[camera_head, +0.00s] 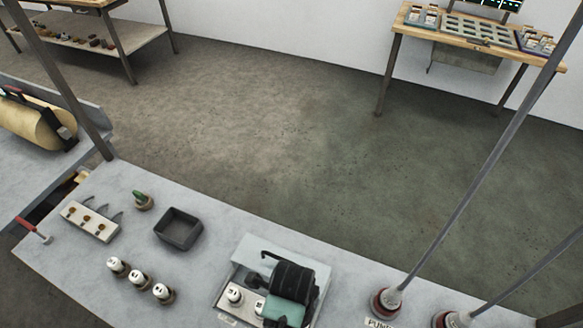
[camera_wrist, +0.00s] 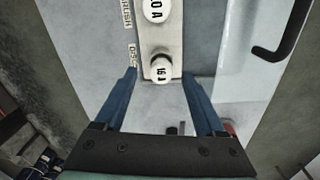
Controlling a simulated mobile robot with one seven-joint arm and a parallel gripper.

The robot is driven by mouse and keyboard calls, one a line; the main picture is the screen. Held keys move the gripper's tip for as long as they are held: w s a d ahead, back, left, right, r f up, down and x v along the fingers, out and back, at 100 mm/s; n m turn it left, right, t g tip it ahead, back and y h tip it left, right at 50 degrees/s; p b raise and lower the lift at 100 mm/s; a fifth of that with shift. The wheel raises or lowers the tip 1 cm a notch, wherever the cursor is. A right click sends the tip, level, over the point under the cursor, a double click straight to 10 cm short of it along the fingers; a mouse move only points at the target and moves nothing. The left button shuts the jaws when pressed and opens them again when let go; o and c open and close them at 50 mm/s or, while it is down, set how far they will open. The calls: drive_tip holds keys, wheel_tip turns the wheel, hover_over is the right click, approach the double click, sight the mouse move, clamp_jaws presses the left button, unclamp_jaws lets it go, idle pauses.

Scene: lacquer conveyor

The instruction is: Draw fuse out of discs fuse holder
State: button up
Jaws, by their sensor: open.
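In the wrist view the discs fuse (camera_wrist: 161,70), a round white cap marked 16 A, sits in the lower end of a pale fuse holder strip (camera_wrist: 164,40). A partly readable label, apparently for discs, lies left of it. My gripper (camera_wrist: 160,82) is open, its two blue fingers on either side of the fuse with gaps visible; I cannot tell its height above it. In the head view my gripper's fingers are hidden behind my arm, over the grey panel (camera_head: 245,252) with white fuses (camera_head: 235,295).
A second white fuse (camera_wrist: 157,9) sits farther up the strip by the BRUSH label. A black handle (camera_wrist: 284,45) stands at right. In the head view, an empty dark tray (camera_head: 178,229), several loose fuses (camera_head: 138,278) and a switch block (camera_head: 90,221) stand to the left.

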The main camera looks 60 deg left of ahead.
drive_tip(key=shift+f, duration=1.4)
drive_tip(key=shift+c, duration=0.2)
clamp_jaws()
